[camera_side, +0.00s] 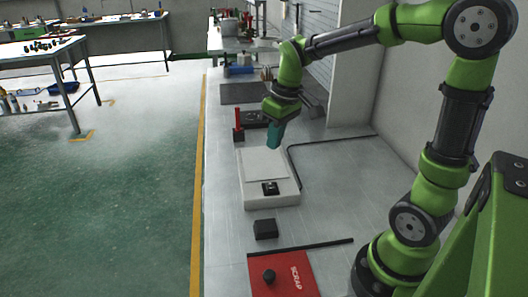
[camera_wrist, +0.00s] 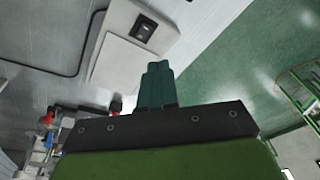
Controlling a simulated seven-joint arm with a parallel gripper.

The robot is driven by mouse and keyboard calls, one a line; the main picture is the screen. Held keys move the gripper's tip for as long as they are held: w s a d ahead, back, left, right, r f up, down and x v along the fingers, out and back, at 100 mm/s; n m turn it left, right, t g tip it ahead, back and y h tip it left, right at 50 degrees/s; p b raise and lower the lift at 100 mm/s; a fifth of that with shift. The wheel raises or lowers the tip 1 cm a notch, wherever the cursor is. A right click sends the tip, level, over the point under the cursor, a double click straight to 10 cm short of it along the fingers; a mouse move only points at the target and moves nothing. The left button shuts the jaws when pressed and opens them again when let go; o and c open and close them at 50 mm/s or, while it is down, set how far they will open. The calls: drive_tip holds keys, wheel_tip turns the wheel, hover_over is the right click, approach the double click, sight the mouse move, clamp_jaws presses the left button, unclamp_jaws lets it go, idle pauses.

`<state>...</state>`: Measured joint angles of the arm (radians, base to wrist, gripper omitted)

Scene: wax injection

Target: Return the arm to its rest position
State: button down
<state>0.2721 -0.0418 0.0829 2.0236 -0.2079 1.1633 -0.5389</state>
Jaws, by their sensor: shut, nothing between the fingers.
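My gripper (camera_side: 275,134) hangs above the far end of a white plate-like station on the bench in the side view. Its teal fingers (camera_wrist: 156,84) are pressed together in the wrist view, with nothing seen between them. The white station (camera_side: 285,191) has a pale flat top and a small black part (camera_side: 270,188) near its front edge. The same station (camera_wrist: 112,60) and black part (camera_wrist: 143,29) show in the wrist view, apart from the fingers.
A black block (camera_side: 265,228) and a red scrap mat (camera_side: 283,279) with a dark knob (camera_side: 269,276) lie nearer on the bench. A red upright tool (camera_side: 238,124) stands left of my gripper. A grey mat (camera_side: 240,93) lies farther back.

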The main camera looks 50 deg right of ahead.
drive_tip(key=s+a+r+m+t+y, duration=0.1)
drive_tip(key=s+a+r+m+t, duration=0.3)
drive_tip(key=s+a, duration=0.4)
drive_tip(key=shift+s+t, duration=0.5)
drive_tip(key=shift+s, duration=0.75)
drive_tip(key=shift+r, duration=0.1)
